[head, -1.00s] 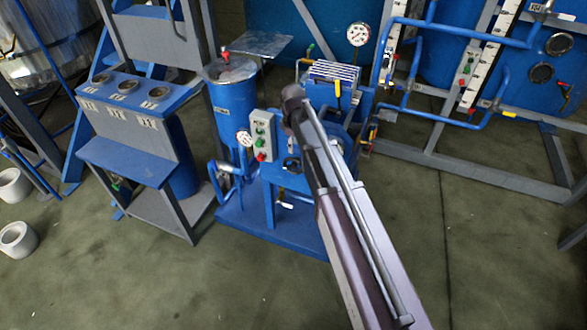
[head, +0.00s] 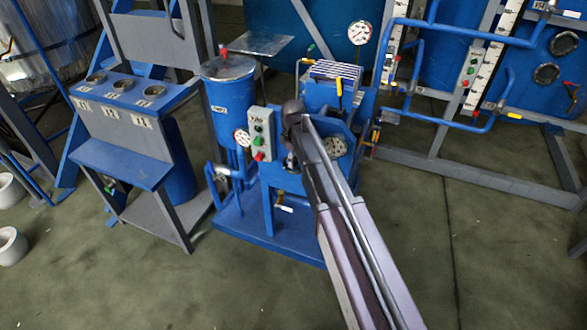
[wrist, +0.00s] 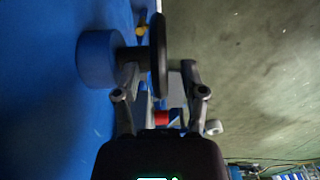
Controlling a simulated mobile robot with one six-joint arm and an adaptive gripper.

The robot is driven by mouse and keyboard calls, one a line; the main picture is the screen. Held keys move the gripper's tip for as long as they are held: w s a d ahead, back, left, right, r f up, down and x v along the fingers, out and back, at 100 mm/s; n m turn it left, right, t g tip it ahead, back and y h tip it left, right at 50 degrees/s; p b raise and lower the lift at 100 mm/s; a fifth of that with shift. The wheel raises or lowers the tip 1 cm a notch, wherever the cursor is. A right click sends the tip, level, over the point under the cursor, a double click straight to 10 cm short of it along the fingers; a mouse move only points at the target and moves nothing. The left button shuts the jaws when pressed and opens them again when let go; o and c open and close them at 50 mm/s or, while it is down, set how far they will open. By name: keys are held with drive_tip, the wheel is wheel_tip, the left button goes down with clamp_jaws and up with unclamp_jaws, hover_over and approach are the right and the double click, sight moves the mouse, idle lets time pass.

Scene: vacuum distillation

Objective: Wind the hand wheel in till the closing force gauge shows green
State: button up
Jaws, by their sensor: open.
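In the wrist view the hand wheel (wrist: 160,55) is a dark disc seen edge-on. Part of it lies between the fingers of my open gripper (wrist: 157,72). A short shaft joins it to a round blue hub (wrist: 98,58) on its left. I cannot tell whether either finger touches the wheel. In the head view my arm hides most of the wheel and gripper.
A grey box with green and red buttons (head: 260,134) stands left of my arm, beside a blue tank (head: 230,95) and a small gauge (head: 243,138). Another gauge (head: 360,33) stands above the plate stack (head: 333,72). The floor in front is clear.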

drive_tip(key=shift+f+b, duration=0.95)
drive_tip(key=shift+f, duration=0.3)
clamp_jaws()
